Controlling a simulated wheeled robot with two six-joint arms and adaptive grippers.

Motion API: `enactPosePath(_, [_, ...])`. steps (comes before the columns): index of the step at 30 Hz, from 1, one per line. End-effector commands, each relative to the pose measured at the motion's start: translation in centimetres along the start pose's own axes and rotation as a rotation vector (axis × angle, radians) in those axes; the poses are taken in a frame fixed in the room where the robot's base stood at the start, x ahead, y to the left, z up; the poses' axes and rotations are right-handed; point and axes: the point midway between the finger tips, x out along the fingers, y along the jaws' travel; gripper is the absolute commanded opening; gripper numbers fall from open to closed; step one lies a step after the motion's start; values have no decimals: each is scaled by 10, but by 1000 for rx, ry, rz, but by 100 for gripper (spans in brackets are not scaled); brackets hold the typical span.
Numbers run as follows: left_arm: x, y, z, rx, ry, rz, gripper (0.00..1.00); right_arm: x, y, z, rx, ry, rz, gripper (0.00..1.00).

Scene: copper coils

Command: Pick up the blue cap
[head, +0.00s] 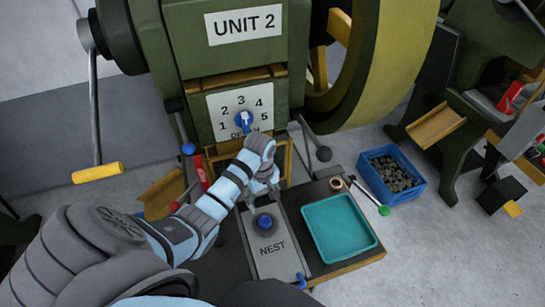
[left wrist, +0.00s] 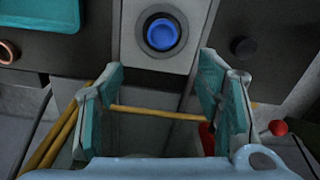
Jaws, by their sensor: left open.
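The blue cap (head: 265,221) is round and sits in a dark ring on the grey plate (head: 271,262) marked NEST. In the left wrist view the blue cap (left wrist: 162,34) shows at the top middle, inside its ring. My left gripper (head: 261,199) is open and empty, just on the machine side of the cap in the head view. In the left wrist view the fingertips (left wrist: 163,65) stand wide apart, with the cap beyond them and not between the pads. My right gripper is not in view.
A teal tray (head: 372,238) lies right of the nest plate, with a copper coil (head: 336,184) behind it. A blue crate (head: 368,166) of dark parts stands farther right. The UNIT 2 press (head: 183,48) with its numbered dial (head: 263,97) rises behind. A red-handled lever (left wrist: 277,128) is near the gripper.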

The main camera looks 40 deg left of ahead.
Motion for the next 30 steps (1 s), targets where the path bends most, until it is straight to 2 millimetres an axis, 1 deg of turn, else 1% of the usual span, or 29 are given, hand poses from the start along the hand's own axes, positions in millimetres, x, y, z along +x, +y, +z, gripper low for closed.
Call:
enactPosePath(1, [18,-1,1,-1,-3,-3,60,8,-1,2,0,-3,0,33])
enactPosePath(3, [37,0,0,0,-2,-4,60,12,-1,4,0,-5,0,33])
enactPosePath(6, [54,4,-1,0,-4,-6,60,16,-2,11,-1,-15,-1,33])
enactPosePath(8, [61,5,-1,1,-3,-6,60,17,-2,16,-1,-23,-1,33])
enactPosePath(10, [71,9,1,1,-4,-7,60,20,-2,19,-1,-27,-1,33])
enactPosePath(13, [93,14,6,1,-5,-9,60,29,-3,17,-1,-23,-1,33])
enactPosePath(15, [105,14,5,1,-3,-9,60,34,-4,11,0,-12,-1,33])
enactPosePath(17, [111,13,5,1,-3,-9,60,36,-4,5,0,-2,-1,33])
enactPosePath(19, [112,13,5,2,-2,-7,60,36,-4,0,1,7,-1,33])
enactPosePath(23, [110,13,5,2,-2,-7,60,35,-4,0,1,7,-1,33])
enactPosePath(26, [110,13,5,2,-2,-7,45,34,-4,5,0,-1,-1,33])
enactPosePath(30, [110,13,5,1,-2,-7,23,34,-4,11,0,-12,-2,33])
